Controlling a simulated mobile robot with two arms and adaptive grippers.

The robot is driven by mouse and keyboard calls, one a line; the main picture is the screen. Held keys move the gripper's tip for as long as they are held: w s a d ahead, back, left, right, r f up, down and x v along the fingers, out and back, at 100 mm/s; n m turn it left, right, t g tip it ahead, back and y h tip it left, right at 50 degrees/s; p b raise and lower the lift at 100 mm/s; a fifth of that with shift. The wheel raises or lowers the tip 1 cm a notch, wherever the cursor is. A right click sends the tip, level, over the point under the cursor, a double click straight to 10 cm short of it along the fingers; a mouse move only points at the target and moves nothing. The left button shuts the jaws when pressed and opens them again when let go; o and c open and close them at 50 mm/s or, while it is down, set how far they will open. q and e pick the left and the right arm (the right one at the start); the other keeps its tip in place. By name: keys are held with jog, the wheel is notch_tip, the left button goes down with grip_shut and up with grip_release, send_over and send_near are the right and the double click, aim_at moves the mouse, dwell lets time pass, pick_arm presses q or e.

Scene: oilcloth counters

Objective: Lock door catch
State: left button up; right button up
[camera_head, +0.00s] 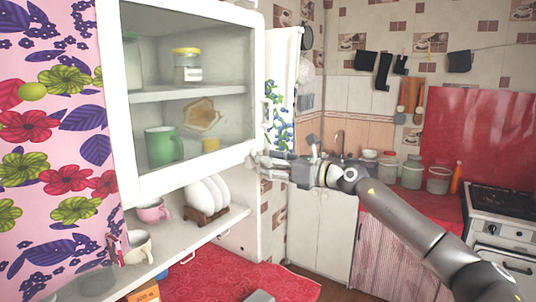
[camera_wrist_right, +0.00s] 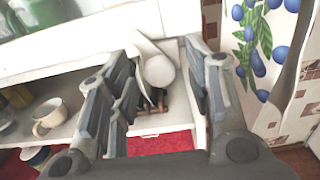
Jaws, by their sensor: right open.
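The white-framed glass door (camera_head: 258,75) of the upper cabinet is at the left of the head view. It looks shut or nearly so; I cannot tell which. My right gripper (camera_head: 262,162) is at the lower right corner of this door, with its fingers pointing left towards the frame. In the wrist view my right gripper (camera_wrist_right: 165,65) has its fingers apart and nothing between them. The white door frame (camera_wrist_right: 95,42) shows at the upper left there. I cannot make out the catch; the fingers may hide it. My left gripper is not in view.
Below the door, white plates (camera_head: 208,194) stand in a rack on an open shelf, beside a pink cup (camera_head: 153,211) and a cream cup (camera_head: 138,247). A red oilcloth counter (camera_head: 225,270) lies underneath. A stove (camera_head: 500,212) stands at the far right.

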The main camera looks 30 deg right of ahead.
jog(key=shift+w+a, duration=0.2)
jog(key=shift+w, duration=0.3)
jog(key=c, duration=1)
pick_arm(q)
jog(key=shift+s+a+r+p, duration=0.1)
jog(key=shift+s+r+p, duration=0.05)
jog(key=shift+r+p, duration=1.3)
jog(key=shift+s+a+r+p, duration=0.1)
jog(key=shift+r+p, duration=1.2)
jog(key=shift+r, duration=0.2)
pick_arm(e)
jog(key=shift+d+m, duration=0.1)
jog(key=shift+m, duration=3.2)
